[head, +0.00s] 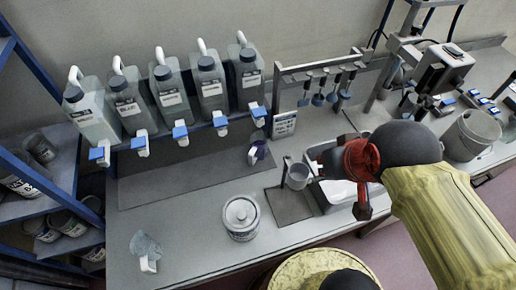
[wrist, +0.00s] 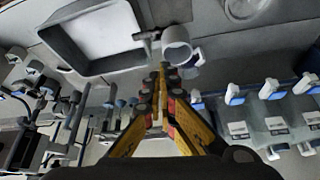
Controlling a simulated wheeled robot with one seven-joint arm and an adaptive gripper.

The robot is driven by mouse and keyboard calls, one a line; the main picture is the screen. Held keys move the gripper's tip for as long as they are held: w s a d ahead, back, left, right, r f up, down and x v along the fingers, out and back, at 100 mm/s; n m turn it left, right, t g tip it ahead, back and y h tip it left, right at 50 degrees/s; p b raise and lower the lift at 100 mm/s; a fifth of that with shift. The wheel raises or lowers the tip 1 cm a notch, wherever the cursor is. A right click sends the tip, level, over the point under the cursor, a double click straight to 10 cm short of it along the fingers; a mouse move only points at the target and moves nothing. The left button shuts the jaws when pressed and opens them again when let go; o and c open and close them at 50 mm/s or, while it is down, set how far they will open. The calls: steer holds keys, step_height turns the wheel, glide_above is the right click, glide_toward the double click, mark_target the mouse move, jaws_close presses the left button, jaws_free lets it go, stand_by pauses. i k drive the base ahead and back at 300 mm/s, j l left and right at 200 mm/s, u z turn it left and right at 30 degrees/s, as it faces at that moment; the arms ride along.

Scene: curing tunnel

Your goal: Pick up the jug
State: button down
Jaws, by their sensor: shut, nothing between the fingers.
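A bluish jug with a white handle (head: 260,152) stands farther back, and another pale one with a white handle (head: 147,248) is at the front left. I cannot tell which is the task's jug. My gripper (head: 314,165) is shut and empty, above the counter by the sink. In the wrist view its fingertips (wrist: 163,70) lie close to the clear vessel; contact cannot be told.
A lidded white tub (head: 241,217) stands on the counter left of the sink (head: 337,196). Several large dispenser bottles (head: 168,92) with blue taps line the back. Hanging ladles (head: 318,98) are behind my gripper. A grey bucket (head: 470,135) is at right.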

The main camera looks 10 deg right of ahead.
mark_target(259, 140)
steer(key=z, duration=0.5)
steer(key=k+j+z, duration=0.2)
steer(key=j+z, duration=0.3)
steer(key=k+j+z, duration=0.3)
steer(key=z, duration=0.15)
steer(key=k+j+z, duration=0.25)
steer(key=z, duration=0.25)
steer(key=k+j+z, duration=0.15)
steer(key=k, duration=0.6)
steer(key=i, duration=0.45)
